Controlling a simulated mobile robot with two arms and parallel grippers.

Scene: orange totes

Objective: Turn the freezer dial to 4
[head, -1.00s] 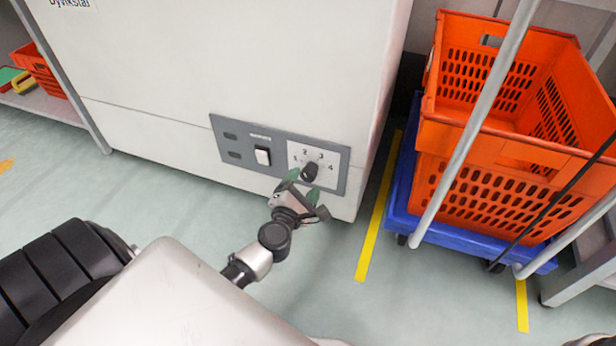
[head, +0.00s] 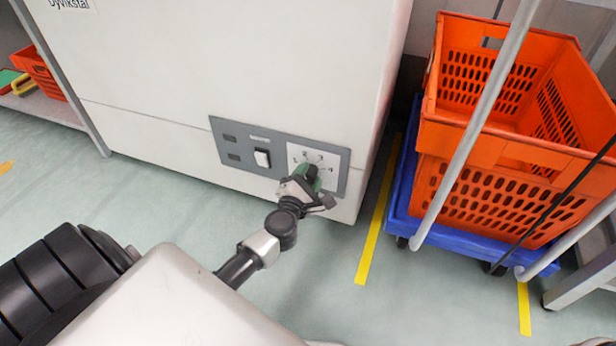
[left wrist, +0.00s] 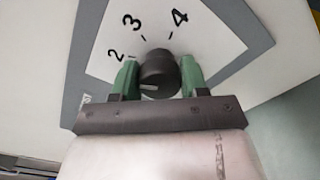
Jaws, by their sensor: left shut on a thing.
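The freezer (head: 230,60) is a large white cabinet with a grey control panel (head: 235,160) low on its front. The black round dial (head: 312,171) sits on a white number plate at the panel's right end. In the left wrist view, the dial (left wrist: 158,70) shows a pale mark on its lower left, and 2, 3 and 4 are readable around it; 1 is hidden there. My left gripper (head: 309,180) has its green fingertips on both sides of the dial, shut on it, also in the left wrist view (left wrist: 158,82). My right gripper is not in view.
Stacked orange totes (head: 490,190) stand on a blue dolly (head: 400,205) at right, behind a grey metal post (head: 470,130). Open floor with yellow tape lies in front of the freezer.

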